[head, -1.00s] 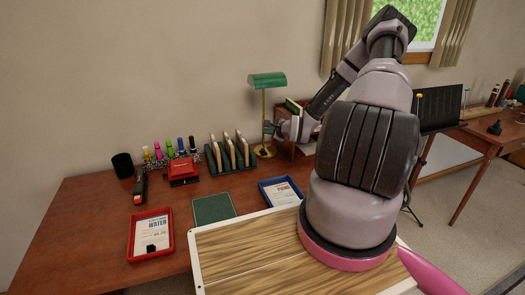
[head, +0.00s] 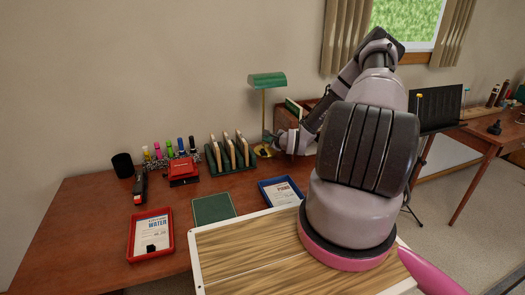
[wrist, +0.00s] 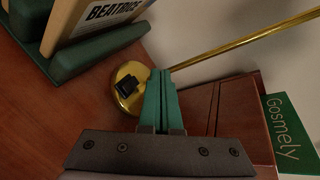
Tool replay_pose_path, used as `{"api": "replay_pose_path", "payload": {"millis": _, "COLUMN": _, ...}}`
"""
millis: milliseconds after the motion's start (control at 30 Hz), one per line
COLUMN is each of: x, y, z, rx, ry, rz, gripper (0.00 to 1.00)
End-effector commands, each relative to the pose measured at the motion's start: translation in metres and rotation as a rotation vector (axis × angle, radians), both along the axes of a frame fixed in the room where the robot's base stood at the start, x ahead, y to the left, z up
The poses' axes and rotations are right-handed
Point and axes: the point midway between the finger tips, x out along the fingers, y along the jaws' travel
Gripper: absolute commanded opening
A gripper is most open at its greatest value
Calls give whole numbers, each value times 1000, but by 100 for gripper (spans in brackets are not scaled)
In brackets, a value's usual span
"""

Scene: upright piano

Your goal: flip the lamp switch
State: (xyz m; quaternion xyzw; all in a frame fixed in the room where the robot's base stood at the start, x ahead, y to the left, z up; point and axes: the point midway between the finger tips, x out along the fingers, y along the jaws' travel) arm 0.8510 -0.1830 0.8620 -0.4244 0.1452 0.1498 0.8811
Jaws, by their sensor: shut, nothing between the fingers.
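The desk lamp has a green shade (head: 267,80) on a thin brass pole (head: 263,112) at the back of the desk. In the wrist view its round brass base (wrist: 130,103) lies just left of my fingertips, with a black switch (wrist: 127,86) on it. The brass pole (wrist: 235,50) runs off to the upper right. My gripper (wrist: 160,72) is shut and empty, its teal fingers together and overlapping the base's right side in the picture. I cannot tell whether they touch it. In the head view, my wrist is beside the lamp's lower part.
A green rack (head: 233,164) with upright wooden pieces stands left of the lamp. A wooden box (wrist: 245,110) with a green "Gosmely" item (wrist: 288,130) is close on the right. A blue tray (head: 283,202) and red tray (head: 133,238) lie nearer the front.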

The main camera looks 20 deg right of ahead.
Motion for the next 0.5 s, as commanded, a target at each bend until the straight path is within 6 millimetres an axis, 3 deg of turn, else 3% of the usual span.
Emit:
{"api": "replay_pose_path", "payload": {"millis": 200, "x": 10, "y": 0, "z": -27, "rx": 3, "ry": 1, "rz": -1, "gripper": 0}}
{"api": "replay_pose_path", "payload": {"millis": 500, "x": 17, "y": 0, "z": -41, "rx": 0, "ry": 0, "rz": 0, "gripper": 0}}
